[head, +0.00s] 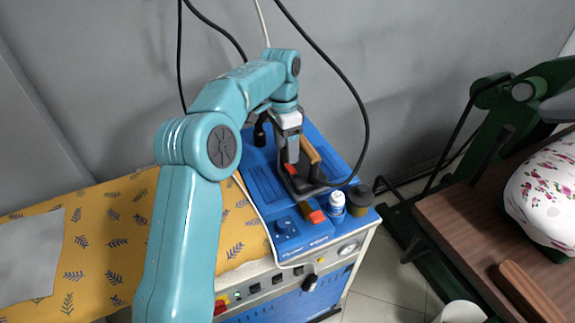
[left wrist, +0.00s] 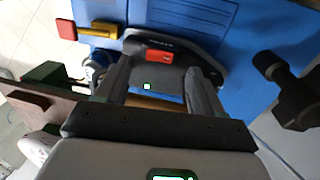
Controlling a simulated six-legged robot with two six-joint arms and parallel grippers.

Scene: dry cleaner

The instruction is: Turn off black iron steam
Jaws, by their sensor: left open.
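The black iron (head: 303,187) rests on the blue top of the steam station, with a wooden handle (head: 310,150) on its upper side. A red switch (head: 290,167) shows on the iron. In the left wrist view the black iron (left wrist: 190,46) lies just beyond my fingers, and its red switch (left wrist: 159,54) shows between them. My left gripper (head: 291,158) is open and empty, pointing down over the iron; it also shows in the left wrist view (left wrist: 155,82). I cannot tell whether a finger touches the iron. My right gripper is in neither view.
A black hose loops beside the iron. A yellow ironing board (head: 110,240) lies left; a brown board (head: 465,225) stands right.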

